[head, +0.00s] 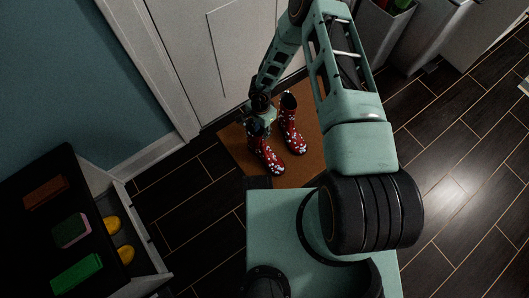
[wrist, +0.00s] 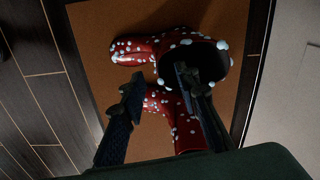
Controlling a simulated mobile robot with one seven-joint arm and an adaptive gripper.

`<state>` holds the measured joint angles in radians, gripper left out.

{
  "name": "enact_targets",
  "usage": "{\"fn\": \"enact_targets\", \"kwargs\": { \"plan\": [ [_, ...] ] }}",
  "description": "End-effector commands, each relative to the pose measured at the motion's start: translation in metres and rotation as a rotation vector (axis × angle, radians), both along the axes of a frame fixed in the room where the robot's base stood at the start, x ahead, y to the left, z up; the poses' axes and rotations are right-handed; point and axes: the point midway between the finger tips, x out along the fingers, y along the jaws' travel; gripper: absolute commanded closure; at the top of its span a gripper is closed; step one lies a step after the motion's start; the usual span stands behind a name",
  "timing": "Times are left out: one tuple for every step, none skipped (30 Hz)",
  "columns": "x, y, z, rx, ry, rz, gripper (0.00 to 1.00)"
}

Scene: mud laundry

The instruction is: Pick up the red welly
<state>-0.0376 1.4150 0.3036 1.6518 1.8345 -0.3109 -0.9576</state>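Two red wellies with pale spots stand side by side on a brown mat. In the head view, one welly (head: 267,154) is at the left and front, and the other (head: 292,128) is just right of it. In the wrist view, one welly (wrist: 147,52) shows its dark round opening, with its toe to the left. The second welly (wrist: 188,137) is below it, partly hidden by my gripper (wrist: 160,82). My gripper is open, its fingers apart over the wellies. The right fingertip overlaps the upper welly's opening; I cannot tell whether it is inside. Nothing is held.
The mat (head: 235,152) lies on dark floor tiles before a white door (head: 205,55). At the left, a dark-topped cabinet (head: 28,235) holds a brown block, a sponge and a green block. Its open drawer holds yellow items (head: 112,224). Pale bins stand at the upper right.

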Motion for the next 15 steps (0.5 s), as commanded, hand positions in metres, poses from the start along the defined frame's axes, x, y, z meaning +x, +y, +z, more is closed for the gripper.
{"fn": "enact_targets", "kwargs": {
  "plan": [
    [0.0,0.0,-0.007,0.0,0.0,0.001,0.71],
    [0.0,0.0,-0.009,0.0,-0.001,0.001,0.71],
    [0.001,0.0,-0.011,0.0,-0.001,0.001,0.71],
    [0.001,-0.001,-0.013,0.0,-0.001,0.001,0.71],
    [0.0,-0.001,-0.015,0.0,-0.001,0.001,0.71],
    [0.0,-0.002,-0.019,-0.001,-0.001,0.001,0.71],
    [-0.001,-0.002,-0.024,-0.001,-0.001,0.001,0.71],
    [-0.001,-0.003,-0.028,-0.001,0.0,0.001,0.71],
    [-0.002,-0.003,-0.035,-0.001,0.0,0.002,0.71],
    [-0.002,-0.004,-0.04,-0.001,0.0,0.003,0.71],
    [-0.001,-0.005,-0.045,-0.001,-0.001,0.003,0.71],
    [-0.001,-0.005,-0.051,-0.001,-0.001,0.001,0.71],
    [-0.002,-0.005,-0.054,-0.001,-0.001,0.001,0.71],
    [-0.002,-0.005,-0.058,-0.001,-0.001,0.002,0.71],
    [-0.002,-0.004,-0.06,-0.001,-0.001,0.002,0.71]
  ]
}}
